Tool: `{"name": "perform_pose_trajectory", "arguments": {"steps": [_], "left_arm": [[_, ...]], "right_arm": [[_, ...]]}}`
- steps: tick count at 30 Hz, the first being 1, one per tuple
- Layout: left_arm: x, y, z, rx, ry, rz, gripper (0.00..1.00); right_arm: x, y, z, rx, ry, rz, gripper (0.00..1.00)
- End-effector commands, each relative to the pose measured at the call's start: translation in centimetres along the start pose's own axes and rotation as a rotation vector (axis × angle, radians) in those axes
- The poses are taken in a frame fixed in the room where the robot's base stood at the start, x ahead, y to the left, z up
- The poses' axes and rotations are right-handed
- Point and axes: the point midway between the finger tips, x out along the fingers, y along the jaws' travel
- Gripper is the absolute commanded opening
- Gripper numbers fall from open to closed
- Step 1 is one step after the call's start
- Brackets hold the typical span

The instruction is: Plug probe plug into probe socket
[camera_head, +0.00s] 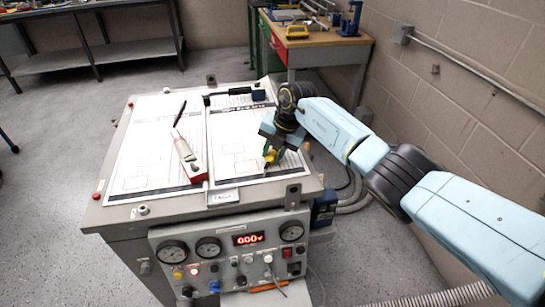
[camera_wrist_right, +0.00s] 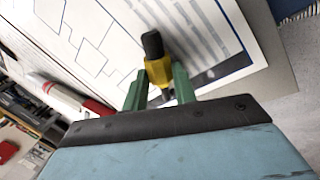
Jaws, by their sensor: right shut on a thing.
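My right gripper (camera_head: 271,154) reaches down over the right-hand printed sheet on the cabinet top. Its green fingers are shut on a small yellow plug with a black end, which I take for the probe plug (camera_wrist_right: 158,70). In the wrist view the plug sticks out between the fingertips (camera_wrist_right: 160,88) over the sheet. In the head view only a bit of yellow shows between the fingers. I cannot tell whether it touches the sheet. I cannot tell which part is the probe socket. My left gripper is not in view.
A red and white handheld device (camera_head: 187,158) lies on the left sheet (camera_head: 145,135), with a black pen-like piece above it. The cabinet's front panel (camera_head: 225,280) has gauges, a red display and several knobs. A brick wall stands right.

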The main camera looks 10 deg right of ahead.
Motion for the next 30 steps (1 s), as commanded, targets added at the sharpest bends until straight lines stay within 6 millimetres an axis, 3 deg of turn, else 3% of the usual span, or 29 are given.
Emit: {"name": "perform_pose_trajectory", "arguments": {"steps": [24, 30], "left_arm": [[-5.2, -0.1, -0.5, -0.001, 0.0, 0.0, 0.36], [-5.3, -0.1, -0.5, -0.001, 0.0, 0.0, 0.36]], "right_arm": [[-5.7, 1.7, 0.0, 0.0, -0.001, 0.001, 0.07], [-5.8, 1.8, 0.0, 0.0, 0.0, 0.001, 0.07]]}}
